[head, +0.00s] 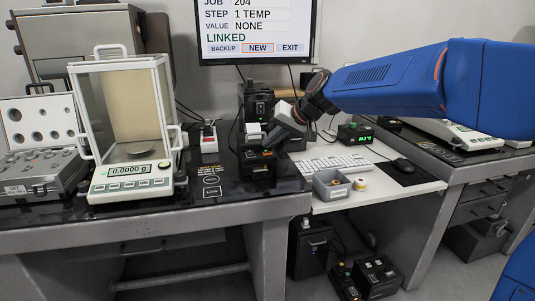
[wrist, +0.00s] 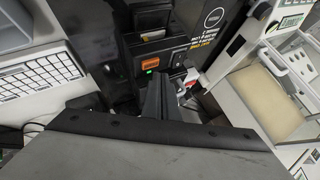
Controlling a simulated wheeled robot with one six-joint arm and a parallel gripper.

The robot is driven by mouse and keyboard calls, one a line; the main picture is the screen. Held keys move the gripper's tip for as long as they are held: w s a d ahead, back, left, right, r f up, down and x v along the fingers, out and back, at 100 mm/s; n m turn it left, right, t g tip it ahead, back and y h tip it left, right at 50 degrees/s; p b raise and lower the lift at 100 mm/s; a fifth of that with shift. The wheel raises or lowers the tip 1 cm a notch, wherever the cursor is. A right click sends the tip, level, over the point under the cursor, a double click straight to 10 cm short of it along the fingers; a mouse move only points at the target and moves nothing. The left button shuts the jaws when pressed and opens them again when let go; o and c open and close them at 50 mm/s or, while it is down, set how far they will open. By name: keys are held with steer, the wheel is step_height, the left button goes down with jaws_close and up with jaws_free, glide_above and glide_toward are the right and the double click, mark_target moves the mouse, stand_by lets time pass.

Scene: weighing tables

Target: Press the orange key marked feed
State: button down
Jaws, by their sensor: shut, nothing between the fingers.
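The orange key (wrist: 150,66) shows in the wrist view on the front of a small black device (wrist: 175,55), with a small green light beside it. Its marking is too small to read. In the head view the black device (head: 257,165) stands at the right end of the dark bench, partly hidden by my gripper (head: 266,143). My gripper points down and left just above it. In the wrist view my dark fingers (wrist: 160,80) are together and empty, with their tips just below the orange key in the picture. I cannot tell whether they touch the device.
A glass-sided balance (head: 130,185) reading 0.0000 g stands left, beside an open weight case (head: 40,150). A monitor (head: 257,30) hangs above.

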steer(key=shift+f, duration=0.15)
stand_by(0.7)
steer(key=shift+f, duration=0.25)
steer(key=shift+f, duration=0.4)
stand_by(0.9)
steer(key=shift+r, duration=0.85)
steer(key=shift+r, duration=0.1)
step_height(320, 180, up, 5)
steer(key=shift+f, duration=0.1)
stand_by(0.5)
stand_by(0.4)
